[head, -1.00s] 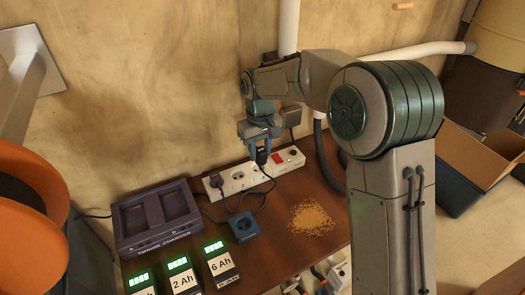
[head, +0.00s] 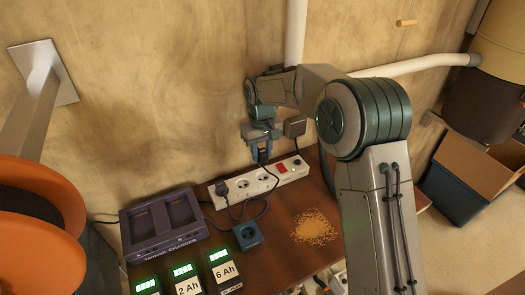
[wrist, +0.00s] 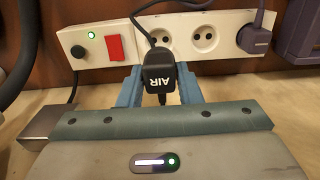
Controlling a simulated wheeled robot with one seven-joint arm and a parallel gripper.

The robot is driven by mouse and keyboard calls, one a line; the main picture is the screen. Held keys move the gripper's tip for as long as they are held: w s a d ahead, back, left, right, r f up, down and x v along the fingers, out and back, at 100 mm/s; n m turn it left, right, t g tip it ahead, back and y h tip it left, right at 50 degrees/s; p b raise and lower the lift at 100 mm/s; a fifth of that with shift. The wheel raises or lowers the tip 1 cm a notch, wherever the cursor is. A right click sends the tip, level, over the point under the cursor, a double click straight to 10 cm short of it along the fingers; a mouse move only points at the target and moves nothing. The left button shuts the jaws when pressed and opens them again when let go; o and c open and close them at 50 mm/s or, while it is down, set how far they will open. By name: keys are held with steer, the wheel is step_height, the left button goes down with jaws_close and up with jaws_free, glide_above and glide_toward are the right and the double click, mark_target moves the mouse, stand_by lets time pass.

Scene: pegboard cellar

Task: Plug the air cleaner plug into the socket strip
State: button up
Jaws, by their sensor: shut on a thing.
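The black plug marked AIR (wrist: 159,78) is held between the two blue fingers of my gripper (wrist: 160,88). In the head view my gripper (head: 262,153) is above the back edge of the white socket strip (head: 240,187), and the plug appears apart from it. In the wrist view the strip (wrist: 185,57) lies just beyond the plug. One round socket (wrist: 205,40) is empty. Another socket (wrist: 164,37) is partly covered by the plug's cable. The end socket holds a grey-purple plug (wrist: 256,32). The strip has a red switch (wrist: 115,48) and a lit green lamp.
A battery charger (head: 163,231) stands left of the strip, with several battery packs (head: 187,275) in front. A dark blue socket box (head: 247,235) and a yellowish granule patch (head: 314,228) lie on the brown bench. A grey box (head: 295,127) is on the wall close beside my gripper.

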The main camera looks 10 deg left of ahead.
steer(key=shift+f+b, duration=0.9)
steer(key=shift+f, duration=0.6)
steer(key=shift+f+b, duration=1)
steer(key=shift+f, duration=0.75)
stand_by(2.8)
steer(key=shift+d+f, duration=0.1)
steer(key=shift+d, duration=0.1)
stand_by(0.4)
steer(key=shift+w+d+r, duration=0.1)
steer(key=shift+w+r, duration=0.05)
steer(key=shift+r, duration=0.2)
steer(key=shift+a, duration=0.25)
stand_by(0.8)
